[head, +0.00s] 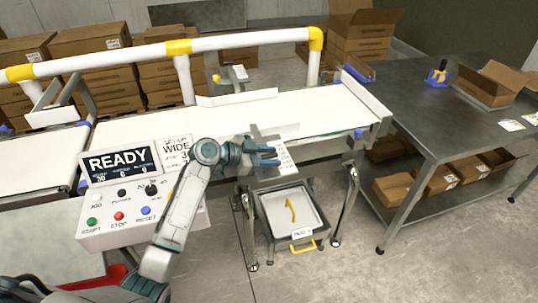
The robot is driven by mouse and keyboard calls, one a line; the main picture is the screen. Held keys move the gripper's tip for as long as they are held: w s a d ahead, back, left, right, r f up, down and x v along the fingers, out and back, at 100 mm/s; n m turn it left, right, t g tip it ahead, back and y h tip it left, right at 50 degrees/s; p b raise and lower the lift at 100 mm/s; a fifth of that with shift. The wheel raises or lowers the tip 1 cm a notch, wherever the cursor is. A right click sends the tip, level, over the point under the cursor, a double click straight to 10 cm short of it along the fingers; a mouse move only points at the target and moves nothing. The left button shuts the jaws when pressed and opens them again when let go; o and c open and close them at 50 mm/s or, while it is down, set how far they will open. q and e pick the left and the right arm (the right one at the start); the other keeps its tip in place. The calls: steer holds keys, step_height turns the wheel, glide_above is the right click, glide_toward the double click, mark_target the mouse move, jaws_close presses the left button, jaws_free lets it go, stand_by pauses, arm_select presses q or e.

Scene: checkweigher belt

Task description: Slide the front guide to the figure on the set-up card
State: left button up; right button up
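The set-up card (175,148) stands beside the READY display. It reads "SET-UP WIDE" with a figure starting with 3, the rest hidden behind my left arm. The front guide (276,131) appears as a pale rail along the near side of the white belt, with a grey bracket (257,132) at its near side. A white scale plate (285,157) with small marks lies just right of my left gripper (277,156). That gripper's blue fingers point right, apart, with nothing clearly visible between them, close to the bracket. Whether they touch it is unclear. My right gripper is out of view.
The control box (140,222) with coloured buttons stands left of my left arm. A steel table (430,125) with an open carton is at right. White and yellow pipes run behind the belt.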

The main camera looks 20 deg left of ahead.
arm_select(q)
steer(key=c, duration=0.6)
jaws_close()
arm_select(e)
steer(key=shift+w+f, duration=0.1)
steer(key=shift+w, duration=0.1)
